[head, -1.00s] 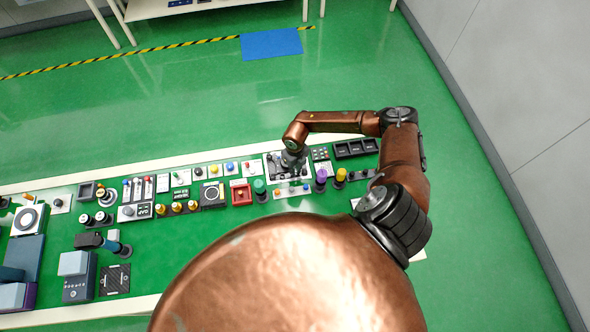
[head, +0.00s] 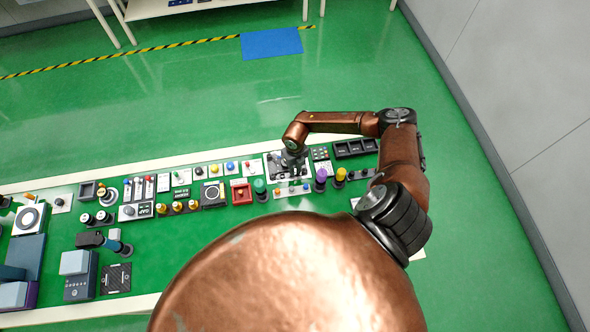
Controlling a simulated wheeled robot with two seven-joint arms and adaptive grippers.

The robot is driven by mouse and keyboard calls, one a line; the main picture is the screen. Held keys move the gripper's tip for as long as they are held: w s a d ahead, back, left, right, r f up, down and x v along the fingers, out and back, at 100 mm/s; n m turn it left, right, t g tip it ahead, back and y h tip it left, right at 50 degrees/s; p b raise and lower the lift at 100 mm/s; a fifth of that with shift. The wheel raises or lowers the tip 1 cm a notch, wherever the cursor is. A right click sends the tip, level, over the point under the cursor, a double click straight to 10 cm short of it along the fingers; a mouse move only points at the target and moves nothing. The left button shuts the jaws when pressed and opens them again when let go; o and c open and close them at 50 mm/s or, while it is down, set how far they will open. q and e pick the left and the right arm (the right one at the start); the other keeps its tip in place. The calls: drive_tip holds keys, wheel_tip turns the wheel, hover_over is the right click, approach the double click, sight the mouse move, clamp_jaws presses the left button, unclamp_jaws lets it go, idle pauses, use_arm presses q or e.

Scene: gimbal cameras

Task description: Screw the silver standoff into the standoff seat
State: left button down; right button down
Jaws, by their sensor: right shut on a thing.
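My right gripper (head: 295,161) points down over a dark panel with a light border (head: 271,172) toward the right part of the table. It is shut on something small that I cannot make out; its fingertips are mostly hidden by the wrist. The silver standoff and the standoff seat are too small to tell apart at this distance. My left gripper does not show.
A table (head: 150,165) full of panels runs along the scene. Near my right gripper stand a purple-topped post (head: 321,174), a yellow-topped post (head: 340,175), a green knob (head: 260,186), a red box (head: 241,194) and a black compartment tray (head: 352,148).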

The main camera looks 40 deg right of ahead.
drive_tip(key=shift+m+p, duration=0.9)
drive_tip(key=shift+m, duration=0.8)
drive_tip(key=c, duration=1.9)
unclamp_jaws()
drive_tip(key=shift+d, duration=0.1)
drive_tip(key=shift+r, duration=0.1)
wheel_tip(320, 180, up, 12)
drive_tip(key=shift+f, duration=0.15)
